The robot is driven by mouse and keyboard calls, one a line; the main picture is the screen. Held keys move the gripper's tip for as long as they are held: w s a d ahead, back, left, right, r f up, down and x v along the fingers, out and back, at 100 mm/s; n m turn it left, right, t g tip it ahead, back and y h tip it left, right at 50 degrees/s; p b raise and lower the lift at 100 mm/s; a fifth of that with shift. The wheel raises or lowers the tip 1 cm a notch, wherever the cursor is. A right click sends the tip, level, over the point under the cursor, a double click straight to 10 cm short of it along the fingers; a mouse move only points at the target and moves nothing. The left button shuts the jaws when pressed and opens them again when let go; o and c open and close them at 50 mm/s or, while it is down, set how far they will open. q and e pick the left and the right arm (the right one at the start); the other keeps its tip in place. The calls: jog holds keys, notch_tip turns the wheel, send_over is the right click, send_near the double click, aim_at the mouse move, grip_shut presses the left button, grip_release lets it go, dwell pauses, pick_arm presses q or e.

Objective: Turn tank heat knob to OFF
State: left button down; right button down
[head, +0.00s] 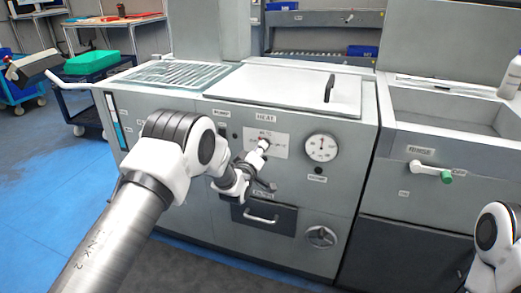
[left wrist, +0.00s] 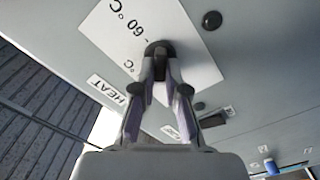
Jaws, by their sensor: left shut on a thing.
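The tank heat knob is a small dark knob (left wrist: 160,46) on a white temperature label (left wrist: 125,40) marked in °C. In the left wrist view, the fingers of my left gripper (left wrist: 161,68) are closed around it. In the head view, my left gripper (head: 261,147) reaches the grey tank's front panel at the white label (head: 252,140) below the HEAT sign (head: 266,117). The knob is mostly hidden there by the fingers, and its pointer direction cannot be read. Of my right arm only a joint shows at the lower right; its gripper is out of view.
A round dial gauge (head: 320,147) sits right of the label. Below are a drawer with a handle (head: 261,217) and a round valve (head: 320,237). A rinse sink with a green-ended lever (head: 446,177) stands at right. A green crate (head: 92,62) is at back left.

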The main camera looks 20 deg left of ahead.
pick_arm(q)
jog(key=shift+f+n, duration=0.15)
jog(key=shift+n, duration=3.75)
jog(key=c, duration=1.2)
grip_release()
jog(key=s, duration=1.2)
jog(key=shift+a, duration=0.25)
